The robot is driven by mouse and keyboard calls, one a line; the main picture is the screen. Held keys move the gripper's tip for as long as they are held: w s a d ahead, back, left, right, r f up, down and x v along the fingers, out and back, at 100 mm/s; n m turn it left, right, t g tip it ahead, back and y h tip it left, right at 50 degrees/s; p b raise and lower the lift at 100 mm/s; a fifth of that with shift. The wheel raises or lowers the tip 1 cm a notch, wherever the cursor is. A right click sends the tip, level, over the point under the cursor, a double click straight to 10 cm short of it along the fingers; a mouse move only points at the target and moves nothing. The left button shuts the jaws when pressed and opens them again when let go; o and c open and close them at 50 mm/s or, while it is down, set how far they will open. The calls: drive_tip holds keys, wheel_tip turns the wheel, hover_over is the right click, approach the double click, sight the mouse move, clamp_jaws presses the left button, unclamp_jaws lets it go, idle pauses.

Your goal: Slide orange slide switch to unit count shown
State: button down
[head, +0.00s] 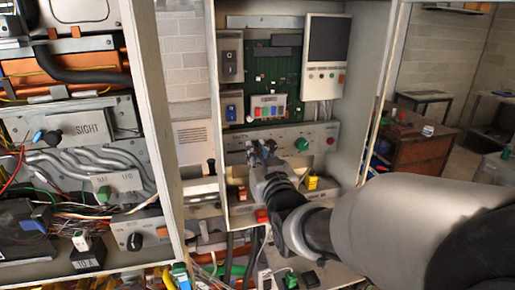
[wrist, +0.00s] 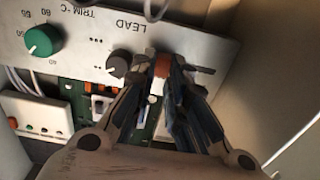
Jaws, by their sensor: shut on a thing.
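The orange slide switch (wrist: 162,66) sits on the grey control panel (wrist: 75,20) in the wrist view, which shows the panel upside down. My gripper (wrist: 162,72) has its blue-grey fingers closed around the switch, one on each side, hiding part of it. A dark slot runs on to the right of the fingers. In the head view my gripper (head: 260,152) is at the left part of the panel (head: 318,134) and hides the switch. The white unit above has a dark screen (head: 329,40); I cannot read a unit count on it.
Beside the switch are a dark knob (wrist: 118,63), with small dot marks near it, and a green knob (wrist: 43,40). A red button (head: 330,141) is at the panel's right. The cabinet's side walls (head: 367,95) flank the panel. Wires and parts crowd the area below.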

drive_tip(key=c, duration=1.6)
unclamp_jaws()
drive_tip(key=shift+d, duration=0.15)
drive_tip(key=shift+c, duration=0.2)
drive_tip(key=shift+o, duration=0.4)
